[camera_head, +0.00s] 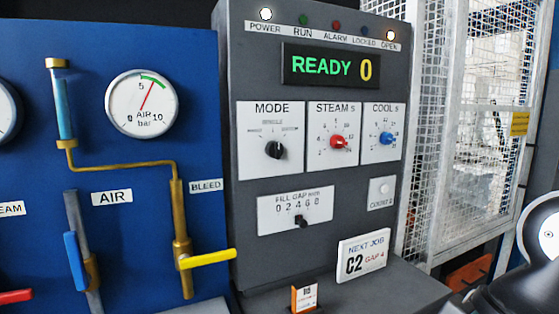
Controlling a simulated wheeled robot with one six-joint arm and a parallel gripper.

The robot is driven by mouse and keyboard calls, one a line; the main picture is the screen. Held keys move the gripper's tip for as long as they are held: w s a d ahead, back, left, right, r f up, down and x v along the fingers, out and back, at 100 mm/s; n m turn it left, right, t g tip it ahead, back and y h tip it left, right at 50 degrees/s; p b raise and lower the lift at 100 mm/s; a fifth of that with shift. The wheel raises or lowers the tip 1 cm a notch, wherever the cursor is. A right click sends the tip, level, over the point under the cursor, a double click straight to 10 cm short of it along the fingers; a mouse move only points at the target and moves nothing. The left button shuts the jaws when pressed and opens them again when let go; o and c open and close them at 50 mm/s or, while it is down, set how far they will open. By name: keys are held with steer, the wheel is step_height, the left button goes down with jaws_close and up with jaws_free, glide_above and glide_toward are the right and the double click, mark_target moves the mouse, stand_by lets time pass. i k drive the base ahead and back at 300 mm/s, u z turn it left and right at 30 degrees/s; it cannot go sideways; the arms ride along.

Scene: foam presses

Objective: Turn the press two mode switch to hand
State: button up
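The mode switch (275,150) is a black knob on a white plate headed MODE, on the grey control panel (240,110). The small position labels around it are mostly too small to read; the top one looks like SINGLE. I cannot tell for sure which position the knob points to. No press number is readable on this panel. My gripper is not in view; part of my arm (540,238), white and black, shows at the lower right edge, apart from the panel.
Beside the switch are a red STEAM knob (338,142) and a blue COOL knob (386,138). The display (331,68) reads READY 0. Below are a fill gap slider (301,221) and a NEXT JOB card (362,255). A yellow bleed lever (208,258) sticks out left; mesh guarding (425,110) stands right.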

mark_target(274, 149)
steer(key=u, duration=0.05)
steer(key=k, duration=0.5)
steer(key=u, duration=1.05)
steer(key=i, duration=0.85)
steer(key=z, duration=1.55)
steer(key=i, duration=0.25)
steer(key=u, duration=0.15)
